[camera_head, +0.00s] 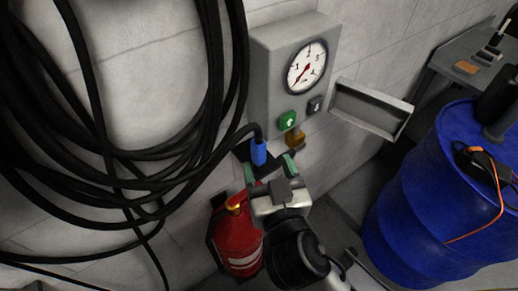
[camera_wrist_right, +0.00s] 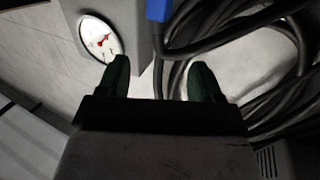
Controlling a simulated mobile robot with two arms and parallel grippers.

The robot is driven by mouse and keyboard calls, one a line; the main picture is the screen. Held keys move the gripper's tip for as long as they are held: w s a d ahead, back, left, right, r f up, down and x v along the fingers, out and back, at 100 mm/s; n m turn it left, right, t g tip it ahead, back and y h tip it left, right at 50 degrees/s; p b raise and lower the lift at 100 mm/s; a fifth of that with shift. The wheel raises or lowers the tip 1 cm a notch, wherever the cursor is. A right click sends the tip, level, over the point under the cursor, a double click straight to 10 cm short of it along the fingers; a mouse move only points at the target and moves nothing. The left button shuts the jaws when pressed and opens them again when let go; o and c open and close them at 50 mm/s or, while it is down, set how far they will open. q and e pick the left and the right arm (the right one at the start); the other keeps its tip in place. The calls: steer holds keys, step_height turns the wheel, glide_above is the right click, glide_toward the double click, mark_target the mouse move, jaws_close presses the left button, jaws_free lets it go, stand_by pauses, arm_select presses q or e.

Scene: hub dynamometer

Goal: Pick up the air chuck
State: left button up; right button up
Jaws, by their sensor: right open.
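The air chuck (camera_head: 259,152) appears to be the blue piece at the end of a black hose, in a dark holder on the wall below the gauge box. Its blue body also shows at the top edge of the right wrist view (camera_wrist_right: 159,10), partly cut off. My right gripper (camera_head: 270,170) is open, with its green fingertips just below the blue piece in the head view. In the wrist view the open fingers (camera_wrist_right: 159,72) stand apart with nothing gripped between them, and the blue piece lies beyond the gap. My left gripper is not in view.
A grey box with a dial gauge (camera_head: 307,67) and green button (camera_head: 287,121) is on the wall. Coiled black hose (camera_head: 95,180) hangs left. A red fire extinguisher (camera_head: 236,240) stands behind my right arm. An empty grey tray (camera_head: 368,108) and blue drum (camera_head: 425,210) are right.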

mark_target(259, 139)
steer(key=x, duration=0.9)
steer(key=shift+w+d+f+p, duration=0.15)
steer(key=shift+w+f+p, duration=0.05)
steer(key=shift+f+p, duration=0.2)
steer(key=shift+s, duration=0.15)
steer(key=shift+c, duration=0.5)
steer(key=shift+r, duration=0.1)
jaws_close()
